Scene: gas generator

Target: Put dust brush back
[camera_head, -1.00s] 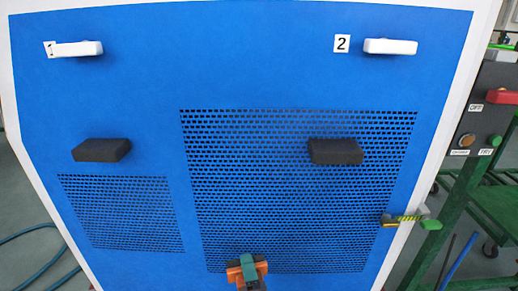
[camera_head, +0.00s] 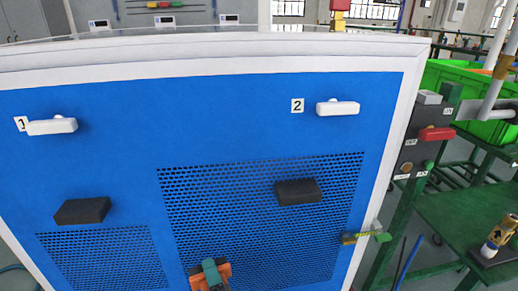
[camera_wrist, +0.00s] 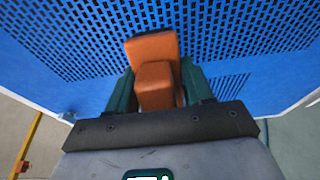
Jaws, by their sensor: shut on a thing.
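My gripper (camera_wrist: 160,95) shows dark green fingers on both sides of an orange block-like thing (camera_wrist: 152,48) and is shut on it. I take this for the dust brush; no bristles show. In the head view the orange piece (camera_head: 224,270) and my teal gripper (camera_head: 209,274) are at the bottom, in front of the blue panel's large perforated grille (camera_head: 260,215). Whether the brush touches the panel cannot be told.
The blue panel (camera_head: 120,135) carries two white handles (camera_head: 52,126) (camera_head: 338,108) and two black handles (camera_head: 82,211) (camera_head: 298,191). Right are a switch box (camera_head: 418,140), a green crate (camera_head: 470,95) and a green table (camera_head: 465,215).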

